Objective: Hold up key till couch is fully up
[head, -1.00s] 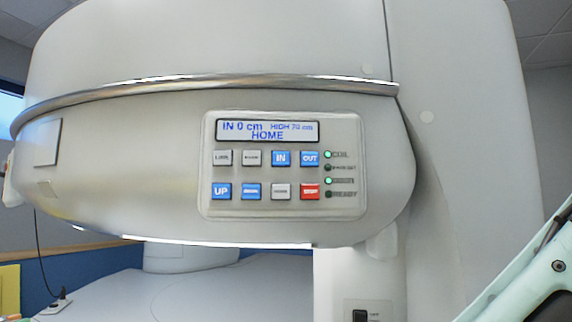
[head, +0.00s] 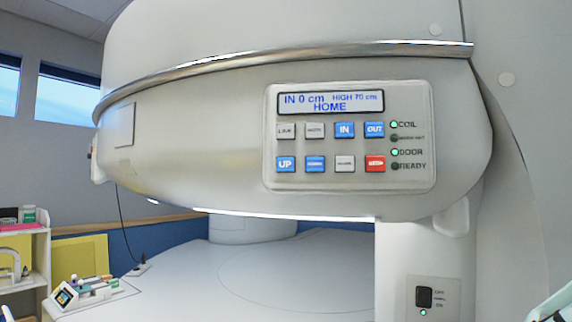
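The control panel (head: 349,182) is on the front of the magnet's upper housing, right of the middle. Its blue UP key (head: 286,164) is at the left end of the lower row. The display (head: 331,103) reads "IN 0 cm", "HIGH 70 cm" and "HOME". The COIL lamp (head: 394,125) and the DOOR lamp (head: 394,152) are green; the READY lamp is dark. The couch cannot be made out for certain. My gripper is not in view, and nothing touches the panel. A pale piece with a dark edge, likely my arm, shows at the bottom right corner.
A rocker switch (head: 424,297) with a green lamp is on the magnet's support column at the lower right. A white shelf (head: 40,262) and a small device with a screen (head: 72,296) stand at the lower left. Space before the panel is clear.

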